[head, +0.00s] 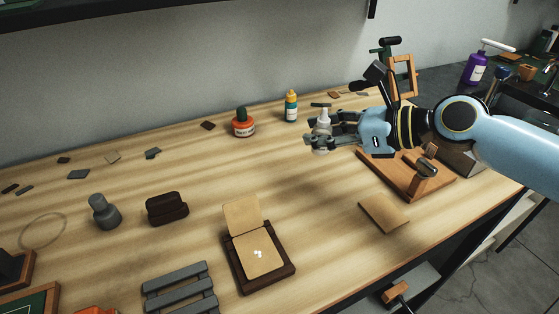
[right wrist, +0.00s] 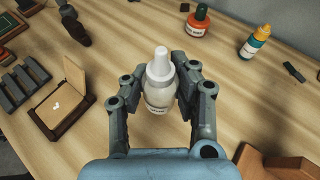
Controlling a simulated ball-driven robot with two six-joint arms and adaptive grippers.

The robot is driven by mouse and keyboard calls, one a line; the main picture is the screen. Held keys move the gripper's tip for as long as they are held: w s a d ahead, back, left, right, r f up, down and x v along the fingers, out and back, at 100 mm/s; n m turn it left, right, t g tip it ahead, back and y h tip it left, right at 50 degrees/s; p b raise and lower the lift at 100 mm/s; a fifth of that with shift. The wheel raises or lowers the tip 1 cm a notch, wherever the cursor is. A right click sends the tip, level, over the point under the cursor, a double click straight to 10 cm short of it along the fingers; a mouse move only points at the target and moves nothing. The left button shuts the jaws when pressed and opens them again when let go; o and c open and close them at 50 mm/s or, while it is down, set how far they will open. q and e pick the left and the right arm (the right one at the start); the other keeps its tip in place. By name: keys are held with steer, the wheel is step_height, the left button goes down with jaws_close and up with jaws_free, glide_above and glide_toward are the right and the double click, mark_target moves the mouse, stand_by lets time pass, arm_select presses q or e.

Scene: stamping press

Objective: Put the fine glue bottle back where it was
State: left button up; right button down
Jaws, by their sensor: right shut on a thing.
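The fine glue bottle, a small whitish bottle with a white nozzle cap, shows between my right gripper's fingers in the right wrist view (right wrist: 160,88). It also shows in the head view (head: 323,120), partly hidden by the fingers. My right gripper (head: 322,142) is shut on the bottle and holds it over the back right of the wooden bench. The bottle looks roughly upright; I cannot tell whether its base touches the bench. My left gripper is not in view.
A dark frame with a tan leaf and white drops (head: 263,272) lies in front. A wooden press base (head: 397,178) stands right.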

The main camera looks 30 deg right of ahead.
steer(key=b, duration=0.1)
glide_above(280, 167)
steer(key=f, duration=0.5)
steer(key=shift+s+f, duration=0.2)
steer(key=shift+w+f, duration=0.15)
steer(key=shift+f, duration=0.05)
step_height(280, 167, down, 4)
steer(key=shift+r+b, duration=0.1)
steer(key=shift+b, duration=0.6)
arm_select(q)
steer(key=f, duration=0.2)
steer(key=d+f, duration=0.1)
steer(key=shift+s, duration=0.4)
arm_select(e)
steer(key=c, duration=1)
jaws_free()
steer(key=shift+c, duration=0.2)
